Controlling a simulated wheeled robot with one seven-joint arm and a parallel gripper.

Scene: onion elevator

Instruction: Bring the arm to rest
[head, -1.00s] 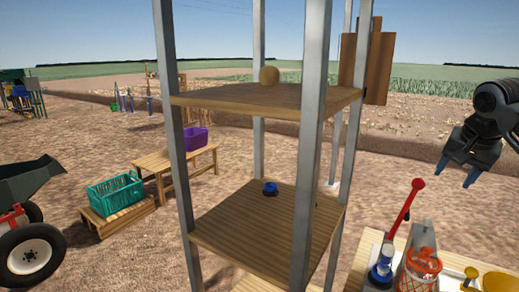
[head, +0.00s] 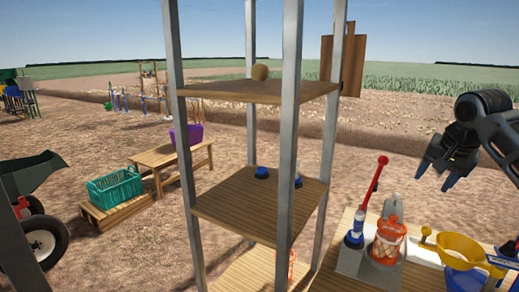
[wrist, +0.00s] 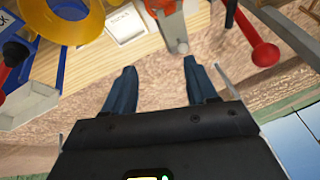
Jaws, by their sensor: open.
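My gripper (head: 434,174) hangs in the air at the right of the head view, above and behind the table with the red-handled tool. Its two blue fingers are apart with nothing between them. In the wrist view my gripper (wrist: 157,85) also shows open and empty, with bare ground and the table's edge beyond the fingertips. My arm reaches in from the right edge of the head view.
Open ground lies behind.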

